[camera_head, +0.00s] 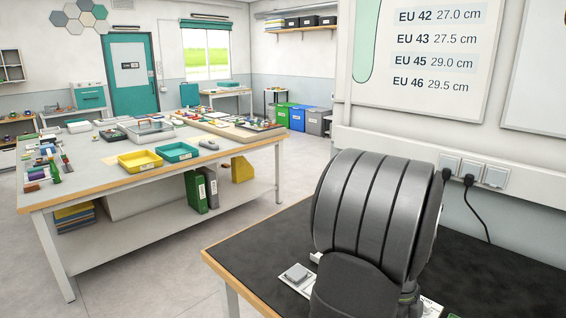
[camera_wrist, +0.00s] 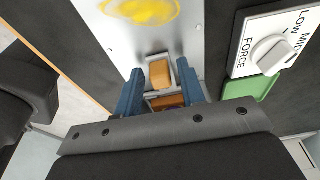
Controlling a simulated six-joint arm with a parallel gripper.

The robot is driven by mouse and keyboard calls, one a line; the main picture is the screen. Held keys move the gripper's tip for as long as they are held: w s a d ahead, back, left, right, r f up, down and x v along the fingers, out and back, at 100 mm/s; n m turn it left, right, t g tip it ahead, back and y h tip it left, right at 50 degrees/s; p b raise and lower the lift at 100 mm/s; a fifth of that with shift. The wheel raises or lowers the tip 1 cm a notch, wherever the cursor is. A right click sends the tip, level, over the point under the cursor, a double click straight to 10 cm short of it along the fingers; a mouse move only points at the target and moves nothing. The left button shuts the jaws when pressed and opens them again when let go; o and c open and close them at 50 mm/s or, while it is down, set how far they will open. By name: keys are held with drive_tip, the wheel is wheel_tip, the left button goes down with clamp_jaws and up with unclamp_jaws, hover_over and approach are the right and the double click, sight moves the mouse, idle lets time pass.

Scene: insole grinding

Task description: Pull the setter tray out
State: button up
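In the wrist view, my gripper (camera_wrist: 160,78) has two blue fingers spread apart, one on each side of an orange block (camera_wrist: 160,74) in a small metal bracket. Gaps show between the block and the fingers, and I see no grip on it. A second orange-brown piece (camera_wrist: 167,102) shows lower between the fingers, partly hidden by my gripper. Beyond is a light metal plate (camera_wrist: 180,35) with a yellow patch. I cannot tell for certain which part is the setter tray. In the head view, my arm hides the gripper and the work spot.
A white dial panel (camera_wrist: 250,65) marked FORCE and a green piece (camera_wrist: 262,88) lie close right of my gripper. The dark bench (camera_head: 262,243) holds a small device (camera_head: 297,274). A wall socket strip (camera_head: 472,168) with a black cable is behind. A cluttered table (camera_head: 95,165) stands left.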

drive_tip(key=shift+f, duration=0.45)
drive_tip(key=shift+r, duration=0.15)
drive_tip(key=c, duration=0.6)
drive_tip(key=shift+o, duration=0.2)
drive_tip(key=shift+w+a, duration=3.15)
drive_tip(key=o, duration=0.6)
drive_tip(key=shift+c, duration=0.2)
